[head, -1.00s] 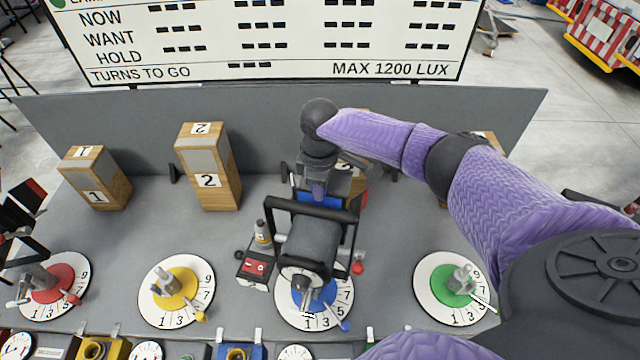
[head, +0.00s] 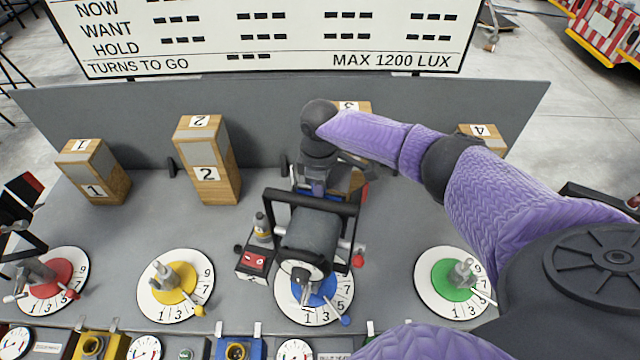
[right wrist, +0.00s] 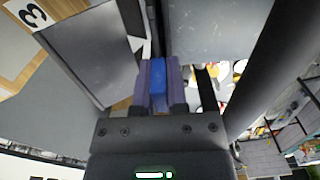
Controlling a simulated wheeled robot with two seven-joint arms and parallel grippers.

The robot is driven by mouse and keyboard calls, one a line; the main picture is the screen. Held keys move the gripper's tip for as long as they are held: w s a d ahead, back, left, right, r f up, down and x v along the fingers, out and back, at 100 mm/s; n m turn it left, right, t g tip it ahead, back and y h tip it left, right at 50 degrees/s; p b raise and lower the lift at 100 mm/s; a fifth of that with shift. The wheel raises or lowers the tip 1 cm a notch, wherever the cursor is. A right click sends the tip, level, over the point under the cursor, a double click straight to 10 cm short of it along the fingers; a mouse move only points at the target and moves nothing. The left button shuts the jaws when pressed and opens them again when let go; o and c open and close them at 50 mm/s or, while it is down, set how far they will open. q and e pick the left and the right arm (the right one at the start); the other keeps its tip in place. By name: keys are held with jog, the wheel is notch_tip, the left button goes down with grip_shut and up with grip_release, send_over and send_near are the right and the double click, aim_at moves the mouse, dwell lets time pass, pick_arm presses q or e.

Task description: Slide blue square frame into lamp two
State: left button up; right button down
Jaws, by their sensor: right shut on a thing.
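My right gripper (head: 318,187) is shut on the blue square frame (right wrist: 158,95). In the right wrist view the frame shows as a blue strip between the purple fingers. In the head view the gripper is just behind a grey drum-shaped lamp (head: 310,240) with a black yoke, and the frame is mostly hidden. Whether the frame touches the lamp cannot be told. The lamp stands over the blue dial (head: 325,290); no number on it is readable. My left gripper cannot be made out.
Wooden blocks numbered 1 (head: 93,170), 2 (head: 207,160) and 4 (head: 482,132) stand at the back, with block 3 (head: 352,108) partly behind my arm. Yellow (head: 176,284) and green (head: 450,282) dials flank the lamp. A dark object is cut off at the left edge.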

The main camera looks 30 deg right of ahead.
jog(key=shift+f, duration=0.2)
jog(key=shift+f+b, duration=0.65)
jog(key=shift+f, duration=0.1)
jog(key=shift+c, duration=1.2)
grip_release()
jog(key=shift+r, duration=0.1)
notch_tip(320, 180, up, 3)
jog(key=p, duration=0.3)
jog(key=shift+d, duration=0.1)
notch_tip(320, 180, up, 3)
jog(key=p, duration=0.3)
jog(key=shift+p, duration=0.4)
